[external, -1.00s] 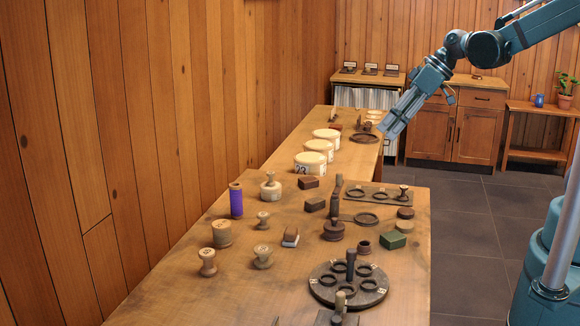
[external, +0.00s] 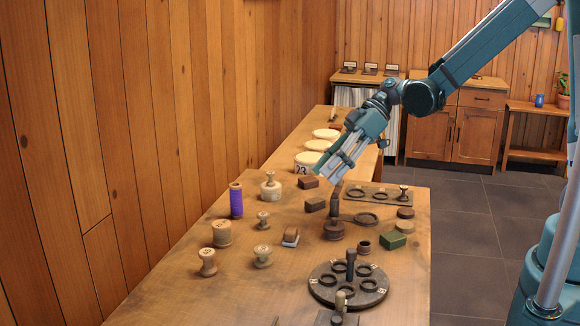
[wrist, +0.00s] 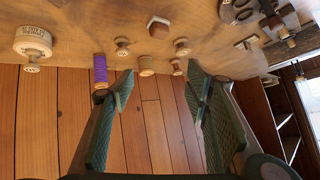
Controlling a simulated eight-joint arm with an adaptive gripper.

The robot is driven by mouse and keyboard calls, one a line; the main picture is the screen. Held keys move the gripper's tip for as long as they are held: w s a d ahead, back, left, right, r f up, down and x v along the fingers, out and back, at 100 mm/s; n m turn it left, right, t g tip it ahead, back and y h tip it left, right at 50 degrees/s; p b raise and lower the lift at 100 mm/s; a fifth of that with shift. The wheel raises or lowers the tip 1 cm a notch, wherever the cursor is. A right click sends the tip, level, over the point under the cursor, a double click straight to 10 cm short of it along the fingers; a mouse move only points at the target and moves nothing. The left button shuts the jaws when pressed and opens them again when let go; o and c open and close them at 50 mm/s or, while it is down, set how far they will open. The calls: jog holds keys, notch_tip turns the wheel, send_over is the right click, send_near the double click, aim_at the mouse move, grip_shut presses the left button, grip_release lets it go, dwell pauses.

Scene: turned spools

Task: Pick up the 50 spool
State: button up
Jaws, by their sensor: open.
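Several pale wooden spools stand upright on the near table: a front-left one (external: 207,262), one to its right (external: 263,257), a wider one (external: 222,233) and a small one (external: 263,220). A spool wound with purple thread (external: 236,200) stands behind them. I cannot read which spool is marked 50. In the wrist view the wide spool (wrist: 146,66), the purple one (wrist: 100,70) and small ones (wrist: 122,47) (wrist: 182,46) (wrist: 177,67) show beyond the fingertips. My gripper (external: 323,172) (wrist: 160,72) is open and empty, in the air above the table's far part, right of the spools.
A pale round container with a knob (external: 270,190), dark blocks (external: 308,182), a green box (external: 392,240) and a round dark stand with a post (external: 348,284) share the near table (external: 175,290). Lidded tubs (external: 308,162) stand on the far table. The wooden wall borders the left side.

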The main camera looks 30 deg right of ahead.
jog(key=a+f+n+g+y+b, duration=0.1)
jog(key=a+f+n+g+b, duration=0.15)
jog(key=a+f, duration=0.45)
jog(key=n+g+y+b, duration=0.2)
jog(key=n, duration=0.3)
send_near(265, 248)
jog(key=x, duration=0.2)
jog(key=shift+w+a+f, duration=0.1)
jog(key=shift+a+f, duration=0.15)
jog(key=shift+a, duration=0.05)
jog(key=shift+g, duration=0.25)
jog(key=shift+a, duration=0.1)
jog(key=shift+b+x, duration=0.35)
jog(key=shift+x, duration=0.95)
jog(key=shift+f, duration=0.1)
jog(key=shift+b+x, duration=0.8)
jog(key=shift+x, duration=1.8)
jog(key=shift+c, duration=0.3)
